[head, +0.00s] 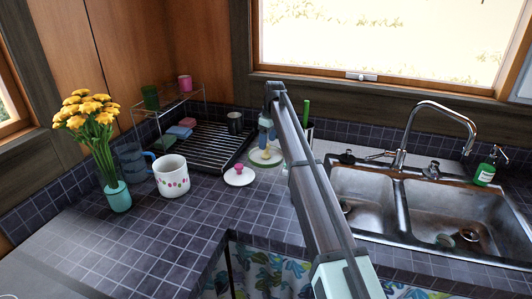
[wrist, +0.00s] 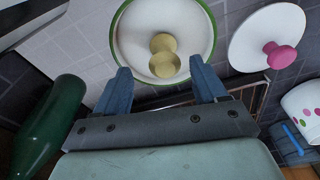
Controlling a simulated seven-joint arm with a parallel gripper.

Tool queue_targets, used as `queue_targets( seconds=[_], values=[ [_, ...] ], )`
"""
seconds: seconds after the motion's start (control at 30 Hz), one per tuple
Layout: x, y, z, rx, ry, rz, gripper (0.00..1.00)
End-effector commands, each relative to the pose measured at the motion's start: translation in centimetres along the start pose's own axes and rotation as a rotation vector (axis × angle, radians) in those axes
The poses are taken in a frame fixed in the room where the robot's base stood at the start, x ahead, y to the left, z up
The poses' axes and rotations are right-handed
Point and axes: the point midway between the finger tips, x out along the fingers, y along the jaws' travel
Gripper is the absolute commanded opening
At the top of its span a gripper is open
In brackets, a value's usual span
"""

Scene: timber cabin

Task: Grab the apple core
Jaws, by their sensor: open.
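The apple core (wrist: 163,56), pale yellow with two rounded ends, lies on a white plate with a green rim (wrist: 125,38) in the wrist view. In the head view the plate (head: 257,161) sits on the tiled counter beside the dish rack, partly hidden by my arm; the core is too small there to make out clearly. My gripper (wrist: 159,75) is open and empty, its two blue fingers spread on either side of the core's near end in the picture. In the head view my gripper (head: 266,132) is just above the plate. I cannot tell the exact height gap.
A white lid with a pink knob (head: 238,176) lies close to the plate. A dotted white pot (head: 171,177), flower vase (head: 117,196) and dish rack (head: 205,148) stand left. A green bottle (wrist: 45,125) is near my gripper. The sink (head: 365,198) is right. The front counter is clear.

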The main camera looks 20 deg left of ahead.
Motion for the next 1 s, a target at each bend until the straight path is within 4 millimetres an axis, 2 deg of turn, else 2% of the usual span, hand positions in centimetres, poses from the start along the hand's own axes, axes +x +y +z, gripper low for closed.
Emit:
queue_targets(
  seconds=[0.17, 0.5, 0.73, 0.77, 1.0],
  values=[
    [1.0, -0.2, 0.1, 0.0, 0.0, 0.0, 0.71],
    [5.0, -0.6, 0.2, 0.0, 0.0, 0.0, 0.71],
    [5.2, -0.6, 0.1, 0.0, 0.001, 0.0, 0.71],
    [5.2, -0.6, 0.1, 0.0, 0.001, 0.0, 0.7],
    [5.1, -0.6, 0.1, 0.0, 0.001, 0.0, 0.47]
  ],
)
